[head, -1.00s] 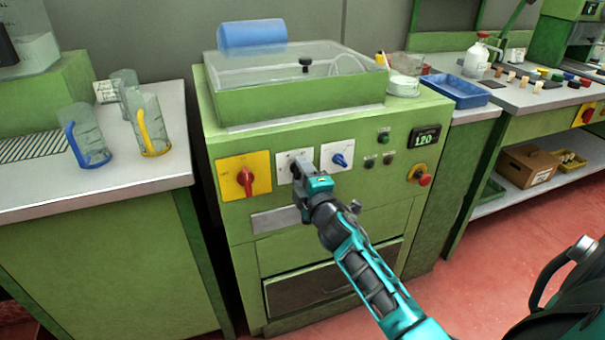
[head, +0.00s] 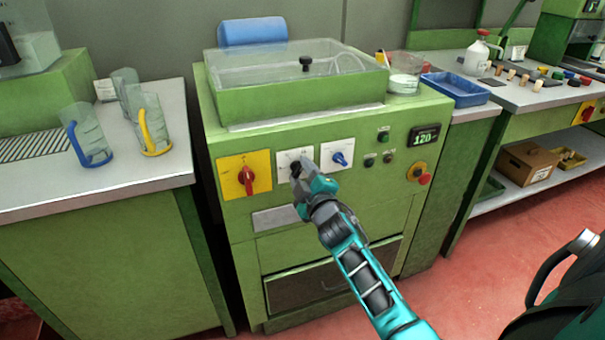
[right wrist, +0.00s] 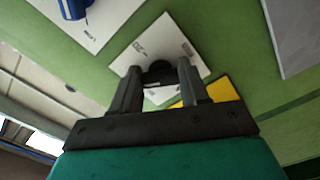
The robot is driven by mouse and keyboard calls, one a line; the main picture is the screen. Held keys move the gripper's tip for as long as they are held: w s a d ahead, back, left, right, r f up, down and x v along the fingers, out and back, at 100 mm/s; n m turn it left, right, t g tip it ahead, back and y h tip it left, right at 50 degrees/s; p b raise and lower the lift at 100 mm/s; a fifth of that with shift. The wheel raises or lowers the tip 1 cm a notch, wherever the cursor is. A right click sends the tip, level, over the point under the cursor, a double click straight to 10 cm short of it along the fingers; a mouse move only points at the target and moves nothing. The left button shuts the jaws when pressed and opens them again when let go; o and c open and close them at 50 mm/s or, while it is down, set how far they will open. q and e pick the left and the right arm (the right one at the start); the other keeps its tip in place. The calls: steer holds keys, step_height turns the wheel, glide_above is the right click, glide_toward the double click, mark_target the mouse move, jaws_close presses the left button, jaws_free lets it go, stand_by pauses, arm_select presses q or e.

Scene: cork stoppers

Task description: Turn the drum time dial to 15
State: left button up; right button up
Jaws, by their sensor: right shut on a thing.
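The dial under my right gripper has a black knob on a white square plate (head: 285,160), in the middle of the green machine's front panel. In the head view my right gripper (head: 298,172) covers most of the knob. In the right wrist view the dark knob (right wrist: 158,73) sits between the two fingers of the gripper (right wrist: 157,82), which is shut on it. My left gripper is not in view.
A red switch on a yellow plate (head: 246,178) is left of the dial, and a blue knob (head: 340,158) is right of it. A display (head: 424,136) reads about 120. A red stop button (head: 424,180) sits further right. Glass mugs (head: 155,130) stand on the left bench.

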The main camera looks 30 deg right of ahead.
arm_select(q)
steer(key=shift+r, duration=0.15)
arm_select(e)
steer(key=o, duration=1.1)
steer(key=shift+c, duration=0.2)
arm_select(q)
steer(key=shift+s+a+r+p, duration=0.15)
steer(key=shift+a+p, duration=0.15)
steer(key=shift+p, duration=0.4)
arm_select(e)
steer(key=v, duration=1.3)
